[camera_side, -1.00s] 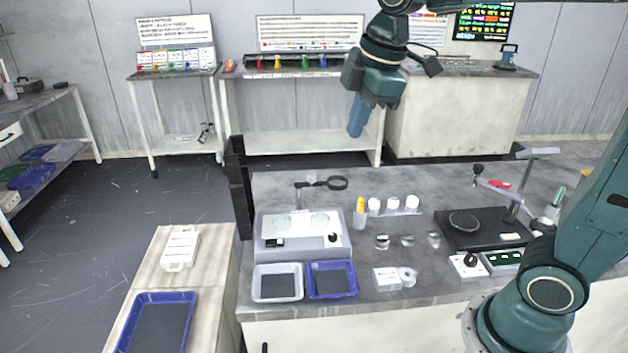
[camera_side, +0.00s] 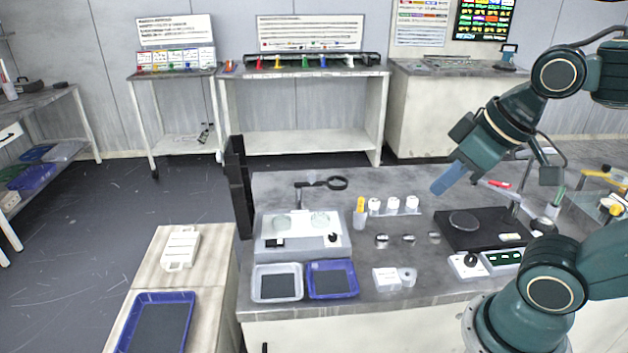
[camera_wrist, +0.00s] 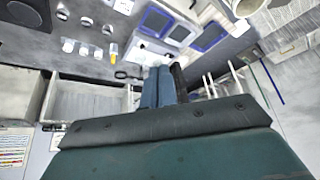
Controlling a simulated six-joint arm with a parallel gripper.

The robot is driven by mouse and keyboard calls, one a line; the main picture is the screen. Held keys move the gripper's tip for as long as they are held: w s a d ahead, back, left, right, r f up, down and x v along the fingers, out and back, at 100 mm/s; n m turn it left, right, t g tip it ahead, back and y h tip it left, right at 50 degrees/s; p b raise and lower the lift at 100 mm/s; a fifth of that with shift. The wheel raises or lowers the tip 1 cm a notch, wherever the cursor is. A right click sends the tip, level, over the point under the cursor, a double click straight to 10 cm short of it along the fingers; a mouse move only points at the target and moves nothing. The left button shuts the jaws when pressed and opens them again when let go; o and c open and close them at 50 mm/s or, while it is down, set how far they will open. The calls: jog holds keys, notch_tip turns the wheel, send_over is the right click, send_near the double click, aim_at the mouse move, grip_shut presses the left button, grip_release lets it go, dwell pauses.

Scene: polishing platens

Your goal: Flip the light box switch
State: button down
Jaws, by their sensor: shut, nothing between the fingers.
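The light box (camera_side: 303,242) is a pale grey box on the bench, with two round discs on its lit top. A small black part (camera_side: 275,243) sits at its front left and a black knob (camera_side: 332,239) at its front right; I cannot tell which is the switch. My gripper (camera_side: 436,190) has blue fingers, shut and empty, up in the air to the right of the light box, apart from it. In the wrist view, my closed fingers (camera_wrist: 158,70) point toward the light box (camera_wrist: 147,45), which is small and partly hidden.
A magnifier (camera_side: 337,183) on a stand rises behind the light box. A yellow-capped bottle (camera_side: 360,206) and white-capped jars (camera_side: 393,203) stand to its right. A white tray (camera_side: 259,294) and a blue tray (camera_side: 352,292) lie in front. A black polishing unit (camera_side: 480,238) is at right.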

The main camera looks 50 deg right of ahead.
jog(key=c, duration=1.3)
grip_release()
jog(key=shift+w+r, duration=0.1)
jog(key=shift+w, duration=0.05)
jog(key=shift+o, duration=0.5)
jog(key=shift+w+r, duration=0.15)
jog(key=shift+w, duration=0.1)
jog(key=n+g, duration=0.6)
jog(key=n, duration=0.3)
send_over(269, 242)
notch_tip(269, 242, down, 18)
jog(key=shift+f, duration=0.25)
notch_tip(269, 242, down, 14)
jog(key=shift+r, duration=0.1)
